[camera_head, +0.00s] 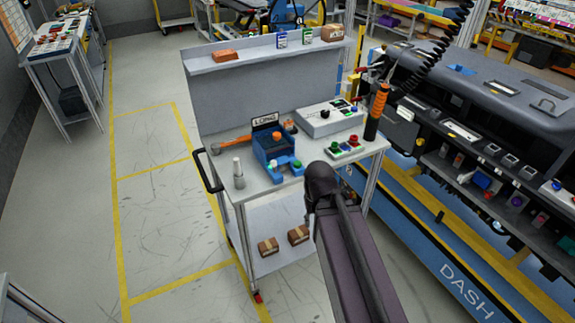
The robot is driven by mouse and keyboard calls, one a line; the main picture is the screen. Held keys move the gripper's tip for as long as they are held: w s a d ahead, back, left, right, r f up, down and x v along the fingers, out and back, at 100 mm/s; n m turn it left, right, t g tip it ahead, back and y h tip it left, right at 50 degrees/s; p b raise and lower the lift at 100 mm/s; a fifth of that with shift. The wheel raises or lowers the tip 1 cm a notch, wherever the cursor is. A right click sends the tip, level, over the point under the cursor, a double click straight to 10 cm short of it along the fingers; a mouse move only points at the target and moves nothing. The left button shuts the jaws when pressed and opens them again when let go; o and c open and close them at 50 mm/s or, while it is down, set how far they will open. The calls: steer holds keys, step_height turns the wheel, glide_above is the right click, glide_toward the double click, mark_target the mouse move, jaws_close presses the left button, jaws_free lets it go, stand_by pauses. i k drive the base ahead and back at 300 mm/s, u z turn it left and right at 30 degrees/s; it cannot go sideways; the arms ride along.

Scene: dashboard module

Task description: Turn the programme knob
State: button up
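A light grey control box (318,122) sits on the top of a grey cart, towards its right side. It has a small round black knob (325,114) on its face, beside a dark panel with small coloured marks. This looks like the programme knob, but it is too small to read its setting. My arm (355,250) rises from the bottom of the picture to a dark joint just in front of the cart's front edge. My gripper is not visible; the arm seems to hide it. Nothing of mine is seen touching the box or the knob.
In front of the box lies a small panel (344,151) with green and red buttons. A blue fixture (275,150), an orange-handled tool (232,145) and an upright black-and-orange tool (377,112) stand nearby. The dashboard line (490,110) is on the right. Floor left is clear.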

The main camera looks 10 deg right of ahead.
mark_target(325, 114)
steer(key=k, duration=1.35)
steer(key=z, duration=0.55)
steer(key=i, duration=2.35)
steer(key=u, duration=0.5)
